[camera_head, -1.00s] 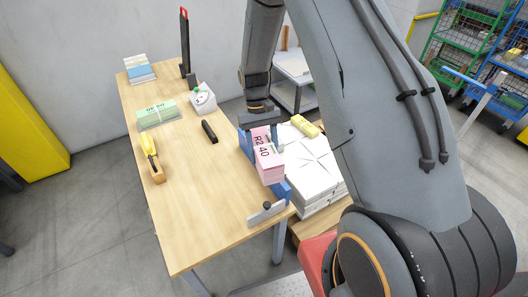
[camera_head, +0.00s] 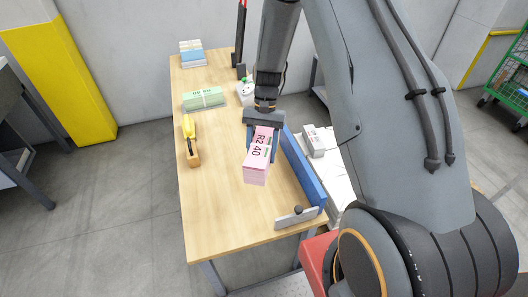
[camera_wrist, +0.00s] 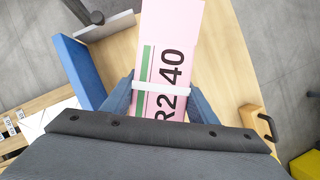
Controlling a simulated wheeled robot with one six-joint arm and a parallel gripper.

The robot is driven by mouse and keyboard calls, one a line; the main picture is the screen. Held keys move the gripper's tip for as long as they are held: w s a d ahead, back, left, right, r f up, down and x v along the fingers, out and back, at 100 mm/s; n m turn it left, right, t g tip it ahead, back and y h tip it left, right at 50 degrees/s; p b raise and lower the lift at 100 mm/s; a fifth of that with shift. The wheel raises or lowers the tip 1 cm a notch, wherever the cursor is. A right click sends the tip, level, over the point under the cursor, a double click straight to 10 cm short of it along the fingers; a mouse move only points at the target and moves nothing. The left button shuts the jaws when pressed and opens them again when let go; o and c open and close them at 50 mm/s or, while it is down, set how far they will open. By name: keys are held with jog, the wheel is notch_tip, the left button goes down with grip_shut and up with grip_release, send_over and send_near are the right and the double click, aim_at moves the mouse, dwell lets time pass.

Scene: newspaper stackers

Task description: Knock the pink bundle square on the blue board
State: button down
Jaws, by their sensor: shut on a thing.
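The pink bundle (camera_head: 257,165), marked R2 40 with a white band, is in my gripper (camera_head: 262,145), which is shut on it across its width. In the wrist view the bundle (camera_wrist: 168,50) points away between the blue fingers of my gripper (camera_wrist: 160,95). The blue board (camera_head: 301,168) stands along the right edge of the table, to the right of the bundle with a gap between them. It also shows at the left of the wrist view (camera_wrist: 78,70). I cannot tell whether the bundle touches the table top.
The wooden table (camera_head: 215,220) is clear at front left. A grey plate with a dark knob (camera_head: 297,216) stands at its front right corner. A yellow-handled tool (camera_head: 191,140), a green bundle (camera_head: 205,97) and a blue-white stack (camera_head: 191,53) lie farther left and back.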

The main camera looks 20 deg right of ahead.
jog(key=f+m+b, duration=0.1)
jog(key=m, duration=0.1)
jog(key=w+f+m+t+y+b, duration=0.1)
jog(key=w+f+m+b, duration=0.1)
jog(key=m, duration=0.1)
jog(key=shift+f+m+y+b, duration=0.15)
jog(key=shift+m+y+b, duration=0.15)
jog(key=m+b, duration=0.1)
jog(key=f+m+t, duration=0.1)
jog(key=shift+w+d+f+m+y+b, duration=0.15)
jog(key=shift+w+m+y+b, duration=0.15)
jog(key=shift+w+b, duration=0.1)
jog(key=f+m+b, duration=0.1)
jog(key=f+b, duration=0.2)
jog(key=w+f+m+t+b, duration=0.1)
jog(key=f+b, duration=0.2)
jog(key=d+f+m+b, duration=0.1)
jog(key=f+b, duration=0.2)
jog(key=shift+w+f+m+t, duration=0.15)
jog(key=shift+f+m+t, duration=0.05)
jog(key=shift+m+t, duration=0.2)
jog(key=shift+d+p, duration=0.55)
jog(key=shift+d, duration=1.1)
dwell(1.5)
jog(key=shift+a, duration=0.1)
jog(key=shift+a, duration=1.75)
jog(key=shift+r+p, duration=0.15)
jog(key=shift+p, duration=0.15)
